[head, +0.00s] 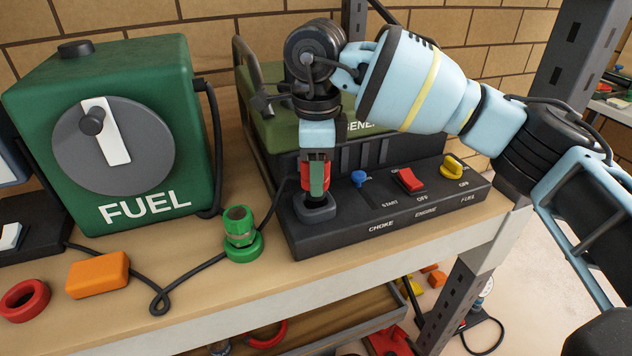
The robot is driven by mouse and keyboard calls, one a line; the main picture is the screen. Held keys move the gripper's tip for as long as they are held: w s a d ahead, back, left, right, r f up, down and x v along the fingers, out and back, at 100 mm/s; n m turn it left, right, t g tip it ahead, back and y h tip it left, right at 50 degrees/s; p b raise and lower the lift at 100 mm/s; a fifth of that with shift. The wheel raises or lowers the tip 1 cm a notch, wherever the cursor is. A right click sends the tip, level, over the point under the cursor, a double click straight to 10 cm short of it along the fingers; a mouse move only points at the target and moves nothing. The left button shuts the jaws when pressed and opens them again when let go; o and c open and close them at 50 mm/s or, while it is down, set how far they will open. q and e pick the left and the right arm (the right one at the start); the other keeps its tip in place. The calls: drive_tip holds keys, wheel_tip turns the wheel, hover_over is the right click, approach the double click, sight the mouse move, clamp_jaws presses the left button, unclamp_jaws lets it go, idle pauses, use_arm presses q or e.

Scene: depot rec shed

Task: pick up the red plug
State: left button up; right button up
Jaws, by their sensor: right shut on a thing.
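My right gripper (316,178) points down at the left end of the generator's control panel and is shut on the red plug (305,174). Red shows on both sides of a green strip between the fingers; I cannot tell whether the strip is part of the plug. A green plug (240,235) stands upright on the bench to the left. My left gripper is not in view.
The generator (262,110) has a blue knob (359,178), red switch (407,180) and yellow knob (452,165). A green fuel can (190,95) stands left. A black cord (185,283), orange block (98,274) and red ring (24,300) lie on the bench (215,305).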

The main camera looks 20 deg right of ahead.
drive_tip(key=s+a+r, duration=0.2)
drive_tip(key=s+a, duration=0.7)
drive_tip(key=s, duration=0.4)
drive_tip(key=shift+s+b, duration=0.15)
drive_tip(key=shift+b, duration=0.3)
idle(0.5)
